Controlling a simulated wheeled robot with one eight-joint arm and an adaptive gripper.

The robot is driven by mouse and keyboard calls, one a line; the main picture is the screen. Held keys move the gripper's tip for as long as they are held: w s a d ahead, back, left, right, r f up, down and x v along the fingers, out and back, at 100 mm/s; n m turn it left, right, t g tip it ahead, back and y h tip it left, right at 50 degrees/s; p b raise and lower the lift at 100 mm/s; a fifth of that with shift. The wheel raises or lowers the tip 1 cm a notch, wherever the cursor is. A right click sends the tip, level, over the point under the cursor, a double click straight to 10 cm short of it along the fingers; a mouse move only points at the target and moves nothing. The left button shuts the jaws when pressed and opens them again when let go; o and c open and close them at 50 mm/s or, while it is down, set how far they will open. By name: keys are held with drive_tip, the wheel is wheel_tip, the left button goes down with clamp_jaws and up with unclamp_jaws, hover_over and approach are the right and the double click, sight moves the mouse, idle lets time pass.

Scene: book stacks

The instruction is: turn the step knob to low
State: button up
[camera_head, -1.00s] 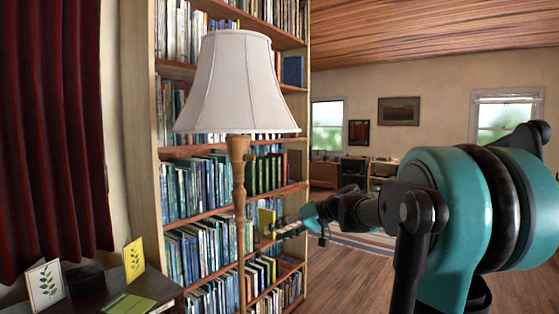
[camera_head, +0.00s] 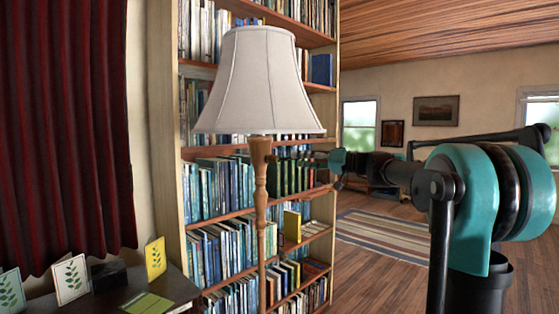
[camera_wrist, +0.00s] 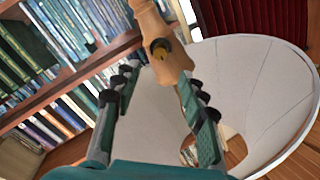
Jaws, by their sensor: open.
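The step knob (camera_wrist: 161,48) is a small dark round knob with a brass-coloured part, on the wooden post (camera_wrist: 148,20) of a floor lamp. In the wrist view it lies just beyond my fingertips, roughly between their lines. My gripper (camera_wrist: 158,76) is open and empty, one finger to each side of the post's lower end in the picture. In the head view my gripper (camera_head: 290,158) is level with the upper post, just under the pale lampshade (camera_head: 260,85), at its right side. The knob is too small to make out there. Its setting cannot be read.
A tall bookcase (camera_head: 188,120) full of books stands close behind the lamp. A dark table (camera_head: 180,285) with cards stands at lower left by a red curtain (camera_head: 65,130). Open floor (camera_head: 370,262) lies right.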

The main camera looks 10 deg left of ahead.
sight(277, 159)
drive_tip(key=x, duration=0.9)
clamp_jaws()
